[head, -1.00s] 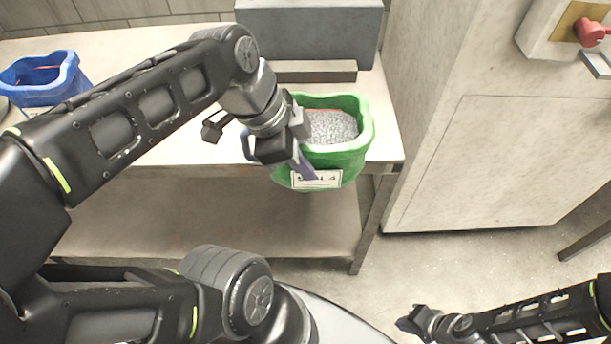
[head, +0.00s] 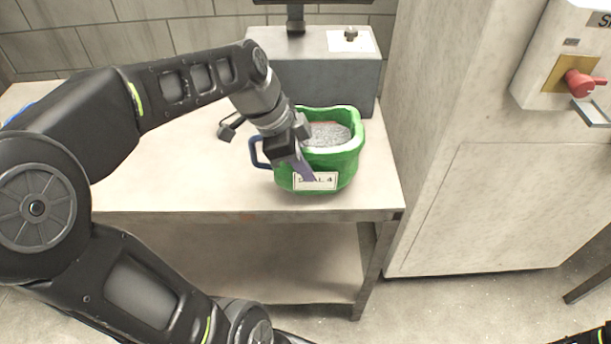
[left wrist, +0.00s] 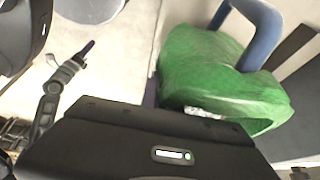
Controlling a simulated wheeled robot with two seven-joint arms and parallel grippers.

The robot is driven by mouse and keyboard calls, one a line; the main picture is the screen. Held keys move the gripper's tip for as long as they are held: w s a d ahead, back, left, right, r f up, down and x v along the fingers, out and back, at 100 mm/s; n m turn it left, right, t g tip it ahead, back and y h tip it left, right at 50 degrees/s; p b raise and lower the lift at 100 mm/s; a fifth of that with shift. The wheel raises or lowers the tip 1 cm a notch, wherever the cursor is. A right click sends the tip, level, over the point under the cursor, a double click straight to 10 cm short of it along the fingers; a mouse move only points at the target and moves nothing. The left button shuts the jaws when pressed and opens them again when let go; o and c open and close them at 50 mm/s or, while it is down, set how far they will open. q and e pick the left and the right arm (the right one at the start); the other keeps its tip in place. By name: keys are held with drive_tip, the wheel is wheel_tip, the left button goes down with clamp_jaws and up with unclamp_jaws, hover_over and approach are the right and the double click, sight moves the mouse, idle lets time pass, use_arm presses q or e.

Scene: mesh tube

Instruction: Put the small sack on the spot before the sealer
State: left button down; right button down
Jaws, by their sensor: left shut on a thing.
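The small green sack (head: 345,165) is open at the top, filled with grey granules, and has a white label whose text I can only partly read, ending in 4. It is upright over the front right part of the table. I cannot tell whether its base touches the tabletop. My left gripper (head: 285,160) is shut on the sack's left side, with a bluish finger across its front. The sack also fills the right of the left wrist view (left wrist: 215,75). A grey box-shaped machine (head: 335,85) stands behind it. No marked spot is visible. My right gripper is out of view.
The table (head: 180,190) is bare to the left of the sack. A sliver of a blue sack (head: 17,113) shows at the far left behind my arm. A tall pale cabinet (head: 480,200) with a red switch (head: 582,85) stands right of the table.

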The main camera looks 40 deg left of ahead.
use_arm(q)
drive_tip(key=w+a+p, duration=0.1)
drive_tip(key=w+a, duration=0.1)
drive_tip(key=w+a+p, duration=0.1)
drive_tip(key=w+a, duration=0.1)
drive_tip(key=w, duration=0.1)
drive_tip(key=w+a+p, duration=0.1)
drive_tip(key=w+a, duration=0.1)
drive_tip(key=shift+w, duration=0.35)
drive_tip(key=shift+w+a+f, duration=0.1)
drive_tip(key=shift+w, duration=0.1)
drive_tip(key=shift+f+b, duration=0.9)
drive_tip(key=shift+b, duration=0.05)
drive_tip(key=c, duration=1.5)
unclamp_jaws()
drive_tip(key=shift+s, duration=0.1)
drive_tip(key=shift+c, duration=0.2)
drive_tip(key=shift+s+f, duration=0.1)
drive_tip(key=shift+f, duration=0.05)
drive_tip(key=shift+v, duration=3.95)
